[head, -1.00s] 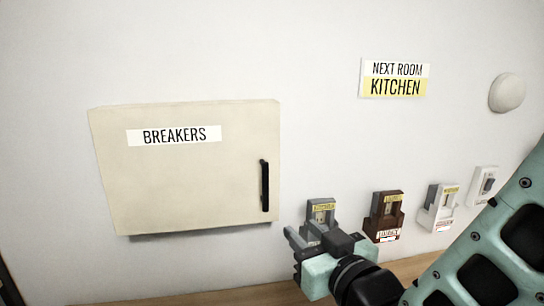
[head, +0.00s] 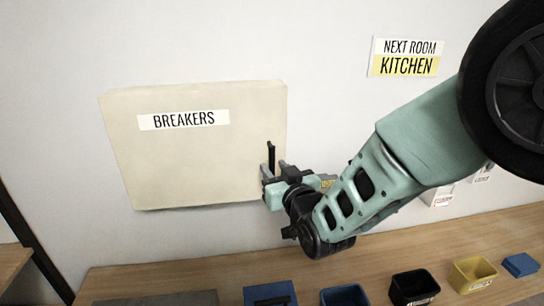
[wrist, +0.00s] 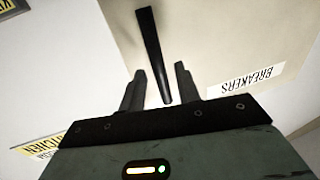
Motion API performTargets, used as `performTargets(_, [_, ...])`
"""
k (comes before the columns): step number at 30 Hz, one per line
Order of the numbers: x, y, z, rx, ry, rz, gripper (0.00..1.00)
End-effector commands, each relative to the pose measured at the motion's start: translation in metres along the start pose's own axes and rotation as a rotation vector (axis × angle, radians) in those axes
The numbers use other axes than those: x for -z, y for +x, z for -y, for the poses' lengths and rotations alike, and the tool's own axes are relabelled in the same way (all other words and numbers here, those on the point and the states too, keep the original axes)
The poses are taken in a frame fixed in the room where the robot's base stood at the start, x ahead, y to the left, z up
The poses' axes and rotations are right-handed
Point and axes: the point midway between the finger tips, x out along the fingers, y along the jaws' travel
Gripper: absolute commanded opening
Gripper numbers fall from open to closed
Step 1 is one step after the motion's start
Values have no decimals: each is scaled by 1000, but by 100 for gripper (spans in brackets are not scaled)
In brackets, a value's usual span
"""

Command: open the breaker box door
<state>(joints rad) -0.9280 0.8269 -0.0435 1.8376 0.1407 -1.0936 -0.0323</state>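The cream breaker box (head: 200,165) hangs on the wall, its door shut, with a "BREAKERS" label (head: 184,120). Its black vertical bar handle (head: 271,158) is near the door's right edge. My gripper (head: 275,170) is at the lower part of the handle in the head view. In the wrist view, the two fingers of my gripper (wrist: 159,90) are apart, and the lower end of the handle (wrist: 152,50) shows between them. Whether the fingers touch the handle cannot be told. The box door (wrist: 225,50) fills the upper right of the wrist view.
A "NEXT ROOM KITCHEN" sign (head: 405,57) is on the wall to the right. A wooden counter (head: 180,268) runs below, with black (head: 414,286) and yellow (head: 473,273) bins and blue items. My arm hides most of the wall switches.

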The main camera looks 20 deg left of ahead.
Motion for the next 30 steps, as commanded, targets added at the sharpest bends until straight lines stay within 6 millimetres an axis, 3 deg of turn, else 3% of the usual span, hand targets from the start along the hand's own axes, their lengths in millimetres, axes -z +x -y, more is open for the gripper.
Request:
performTargets(6, [1,20,0,0,0,0,33])
performTargets(17, [0,24,0,0,0,0,33])
performTargets(20, [0,24,0,0,0,0,5])
performTargets(21, [0,24,0,0,0,0,0])
performTargets(30, [-1,18,4,-14,-1,0,0])
